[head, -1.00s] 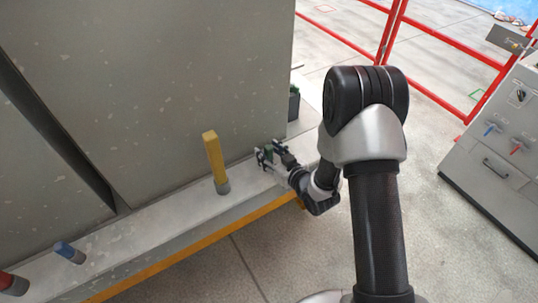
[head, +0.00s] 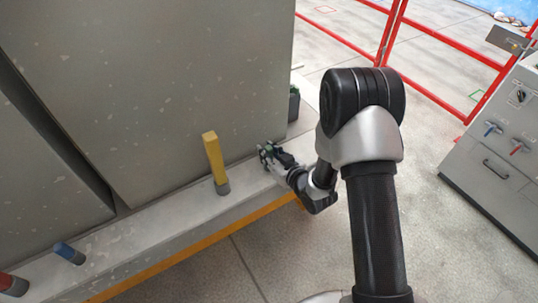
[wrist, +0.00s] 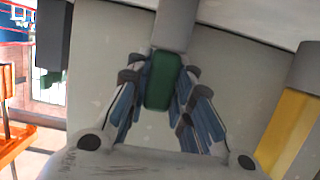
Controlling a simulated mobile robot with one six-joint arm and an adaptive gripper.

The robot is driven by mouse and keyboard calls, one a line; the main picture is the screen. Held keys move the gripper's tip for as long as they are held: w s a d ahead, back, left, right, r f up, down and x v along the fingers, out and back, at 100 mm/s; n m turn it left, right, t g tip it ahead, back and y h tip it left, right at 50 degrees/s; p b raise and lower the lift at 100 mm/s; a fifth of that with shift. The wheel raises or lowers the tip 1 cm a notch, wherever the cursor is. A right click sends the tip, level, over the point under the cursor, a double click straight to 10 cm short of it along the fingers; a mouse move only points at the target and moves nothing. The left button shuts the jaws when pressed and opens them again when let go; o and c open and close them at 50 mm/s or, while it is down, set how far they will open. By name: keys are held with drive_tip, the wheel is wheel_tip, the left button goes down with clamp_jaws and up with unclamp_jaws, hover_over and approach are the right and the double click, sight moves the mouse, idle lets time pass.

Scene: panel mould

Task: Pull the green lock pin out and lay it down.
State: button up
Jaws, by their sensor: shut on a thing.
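The green lock pin (wrist: 162,82) shows in the wrist view between the two fingers of my gripper (wrist: 160,88). Its green end is upright in that picture, and a grey cylindrical part (wrist: 175,25) lies directly beyond it. My gripper is shut on the green pin. In the head view, my gripper (head: 268,155) is low beside the large grey panel, above the pale ledge (head: 130,235). The fingers hide most of the pin there. I cannot tell how far the pin sits in its socket.
A yellow pin (head: 213,157) stands on the ledge left of my gripper. A blue pin (head: 68,252) and a red pin (head: 12,284) are farther left. A dark box (head: 294,104) stands past the panel's edge. A grey cabinet (head: 500,150) and red railing (head: 440,102) are at right.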

clamp_jaws()
drive_tip(key=shift+r, duration=0.15)
drive_tip(key=shift+r+p, duration=2.15)
drive_tip(key=shift+r, duration=1.5)
drive_tip(key=shift+r, duration=0.1)
drive_tip(key=shift+r+p, duration=1)
drive_tip(key=shift+r, duration=0.9)
